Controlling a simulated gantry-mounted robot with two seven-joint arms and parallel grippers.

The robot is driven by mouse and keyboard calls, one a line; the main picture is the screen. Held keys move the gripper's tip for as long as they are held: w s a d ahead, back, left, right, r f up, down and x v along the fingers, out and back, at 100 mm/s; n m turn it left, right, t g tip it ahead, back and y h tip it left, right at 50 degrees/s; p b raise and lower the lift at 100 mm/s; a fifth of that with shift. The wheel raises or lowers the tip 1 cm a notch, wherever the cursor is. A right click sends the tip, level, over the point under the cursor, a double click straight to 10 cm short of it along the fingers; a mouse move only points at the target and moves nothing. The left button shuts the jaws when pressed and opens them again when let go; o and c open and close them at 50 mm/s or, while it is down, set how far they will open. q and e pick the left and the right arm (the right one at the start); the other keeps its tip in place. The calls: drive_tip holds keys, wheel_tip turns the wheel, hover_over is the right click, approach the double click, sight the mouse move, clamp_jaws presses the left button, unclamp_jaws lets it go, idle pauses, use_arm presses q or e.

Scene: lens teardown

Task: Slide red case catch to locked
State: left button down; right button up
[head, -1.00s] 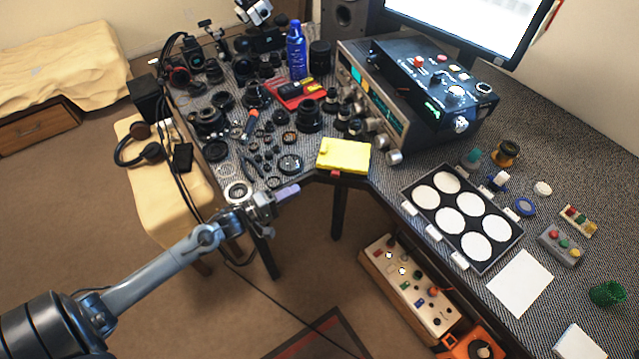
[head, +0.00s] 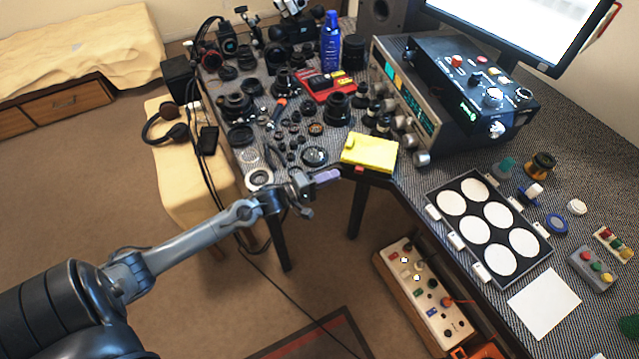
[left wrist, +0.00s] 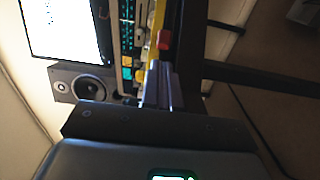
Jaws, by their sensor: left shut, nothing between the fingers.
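The yellow case (head: 369,151) lies at the desk's inner corner edge. Its small red catch (head: 359,169) sits on the front side, facing the room. My left gripper (head: 337,174) is shut and empty, its lilac fingertips just left of the red catch; I cannot tell whether they touch it. In the left wrist view the red catch (left wrist: 164,40) and a strip of the yellow case (left wrist: 152,62) show just beyond the shut fingertips (left wrist: 161,70). My right gripper is not in view.
Many lens parts (head: 315,156) lie on the desk left of the case. A radio unit (head: 412,100) with knobs stands behind it. A black tray with white discs (head: 463,196) lies to the right. Open floor is below the desk edge.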

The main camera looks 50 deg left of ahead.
sight(359, 170)
use_arm(q)
drive_tip(key=shift+b+x, duration=0.6)
drive_tip(key=shift+x, duration=1.6)
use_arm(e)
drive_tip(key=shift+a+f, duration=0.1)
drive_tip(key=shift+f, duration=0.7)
